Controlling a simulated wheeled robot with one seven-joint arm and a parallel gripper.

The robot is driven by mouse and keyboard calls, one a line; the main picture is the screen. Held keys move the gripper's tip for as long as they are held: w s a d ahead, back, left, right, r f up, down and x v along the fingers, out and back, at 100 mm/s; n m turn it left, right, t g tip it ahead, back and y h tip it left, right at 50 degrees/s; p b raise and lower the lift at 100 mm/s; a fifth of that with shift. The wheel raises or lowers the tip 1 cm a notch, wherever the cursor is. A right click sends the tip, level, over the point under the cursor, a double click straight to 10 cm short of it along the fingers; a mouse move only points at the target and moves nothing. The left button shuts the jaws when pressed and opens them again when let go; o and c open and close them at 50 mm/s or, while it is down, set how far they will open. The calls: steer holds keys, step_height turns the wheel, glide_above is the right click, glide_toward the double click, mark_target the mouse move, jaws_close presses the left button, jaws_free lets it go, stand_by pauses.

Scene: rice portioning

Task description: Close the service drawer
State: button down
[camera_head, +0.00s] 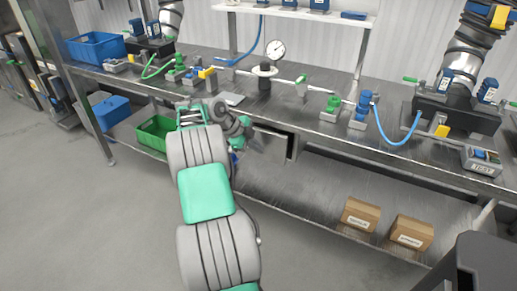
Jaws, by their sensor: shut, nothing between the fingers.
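The service drawer (272,146) is a grey metal unit under the front edge of the steel workbench, near the middle of the view. Its right side shows a dark edge. My arm covers its left part, and I cannot tell how far it stands out. My gripper (254,141) is small and dark at the end of my green and grey arm, just at the drawer's left front. It is shut with nothing in it. Whether it touches the drawer is hard to tell.
The workbench (330,126) holds a gauge (275,49), valves and blue hoses. A green crate (153,133) and a blue bin (111,112) sit on the lower shelf (300,189) at left. Two cardboard boxes (360,214) (411,232) sit at right. The floor in front is clear.

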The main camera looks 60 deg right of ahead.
steer(key=w+a+r+t+h+b, duration=0.15)
steer(key=w+a+r+b, duration=0.3)
steer(key=a+r, duration=0.55)
steer(key=s+a+b, duration=0.4)
steer(key=s+b, duration=0.2)
steer(key=s, duration=0.3)
steer(key=s+a+f+n+h, duration=0.1)
steer(key=s+f+h, duration=0.2)
steer(key=s+f, duration=0.3)
steer(key=m+t+h+b, duration=0.2)
steer(key=t+h, duration=0.1)
steer(key=h, duration=0.1)
glide_toward(282, 153)
steer(key=x, duration=0.5)
steer(key=shift+s+d+f, duration=0.1)
steer(key=shift+d+f, duration=0.15)
steer(key=shift+f, duration=0.1)
steer(key=shift+d, duration=0.4)
